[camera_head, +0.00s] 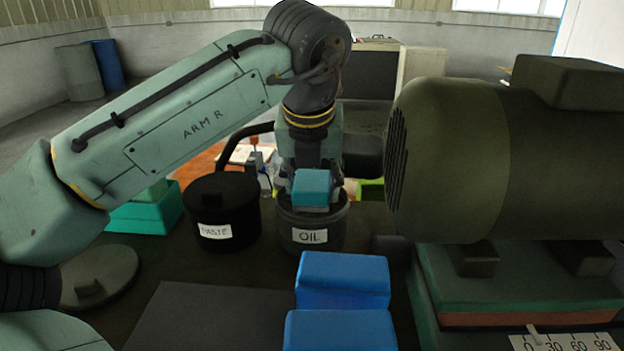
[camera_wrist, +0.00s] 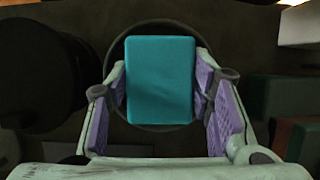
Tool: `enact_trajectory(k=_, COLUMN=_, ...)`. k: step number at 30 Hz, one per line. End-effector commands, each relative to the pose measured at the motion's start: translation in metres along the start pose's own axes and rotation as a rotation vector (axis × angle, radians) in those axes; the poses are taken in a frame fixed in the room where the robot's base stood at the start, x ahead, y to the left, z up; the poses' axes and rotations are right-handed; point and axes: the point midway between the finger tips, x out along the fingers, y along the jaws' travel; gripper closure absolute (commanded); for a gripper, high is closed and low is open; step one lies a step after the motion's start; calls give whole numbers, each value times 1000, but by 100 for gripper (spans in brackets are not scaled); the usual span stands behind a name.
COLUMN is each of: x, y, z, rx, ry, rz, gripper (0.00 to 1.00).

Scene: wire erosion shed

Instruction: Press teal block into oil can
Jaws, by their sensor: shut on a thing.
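The teal block (camera_head: 312,187) is held in my gripper (camera_head: 312,190), above the mouth of the oil can. In the wrist view the teal block (camera_wrist: 160,80) sits between the purple finger pads of my gripper (camera_wrist: 163,95). The oil can (camera_head: 312,236) is a dark grey round can with a white OIL label. In the wrist view the can's rim (camera_wrist: 122,42) shows around the block, which lies over the opening. The head view does not clearly show whether the block's lower end is inside the can.
A large motor (camera_head: 480,160) crowds the right side. Blue blocks (camera_head: 343,275) stand in front, beside a dark flat plate (camera_head: 205,318). A teal bin (camera_head: 147,218) and round lid (camera_head: 98,275) are at left.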

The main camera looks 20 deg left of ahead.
Motion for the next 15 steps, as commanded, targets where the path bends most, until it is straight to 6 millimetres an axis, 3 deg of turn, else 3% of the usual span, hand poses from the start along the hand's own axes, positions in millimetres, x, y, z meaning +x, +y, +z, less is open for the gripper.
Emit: enact_trajectory(k=15, x=6, y=0, z=-2, rx=1, ry=0, rz=0, gripper=74)
